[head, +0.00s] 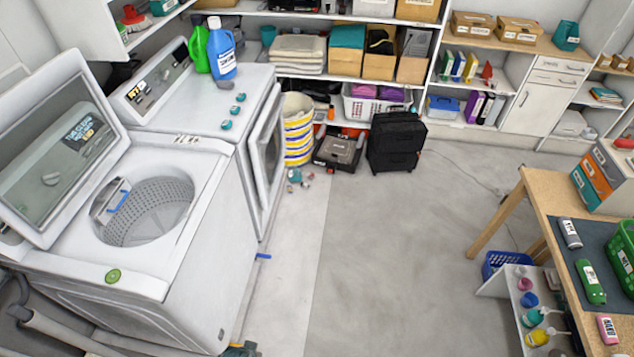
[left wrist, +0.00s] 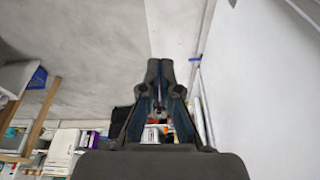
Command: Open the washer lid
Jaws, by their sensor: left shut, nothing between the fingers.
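The white top-loading washer (head: 150,285) stands at the left in the head view. Its lid (head: 58,150), with a dark glass window, is raised and leans back at the left. The round opening shows the perforated metal drum (head: 148,225), with a blue item at its rim. My left gripper (left wrist: 164,68) shows in the left wrist view with its fingertips together and nothing between them. A plain white surface is to its right; I cannot tell for certain what it belongs to. My left gripper cannot be made out in the head view. My right gripper is not in view.
A white dryer (head: 200,110) stands behind the washer, with a blue bottle (head: 222,62) and a green bottle on top. Shelving lines the back wall. A black case (head: 395,143) is on the floor. A wooden table (head: 545,205) stands at the right. The middle floor is clear.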

